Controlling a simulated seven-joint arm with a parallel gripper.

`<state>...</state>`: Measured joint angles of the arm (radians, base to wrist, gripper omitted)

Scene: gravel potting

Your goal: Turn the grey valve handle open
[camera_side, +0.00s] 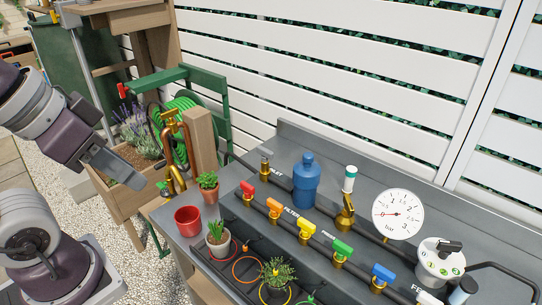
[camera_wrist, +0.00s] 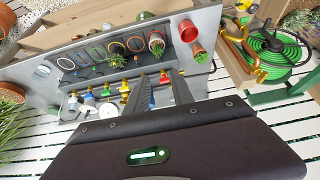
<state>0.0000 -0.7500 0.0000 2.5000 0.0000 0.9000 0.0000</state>
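A brass valve (camera_side: 265,166) with a small greyish handle on top stands at the back left of the grey bench, beside a label ending in "LET". It is the only grey-looking valve handle I make out, and its exact turn is too small to tell. My gripper (camera_side: 122,172) hangs in the air to the left of the bench, well apart from the valve. In the wrist view, my gripper's two fingers (camera_wrist: 160,88) are apart with nothing held between them. I cannot clearly pick out the grey handle in the wrist view.
Red, orange, yellow, green and blue valves (camera_side: 306,231) line a black pipe. A blue bottle (camera_side: 306,180), a gauge (camera_side: 398,214) and a white timer (camera_side: 440,260) stand behind or beside it. Potted plants (camera_side: 218,238), a red pot (camera_side: 187,220) and a brass tap (camera_side: 172,130) are at left.

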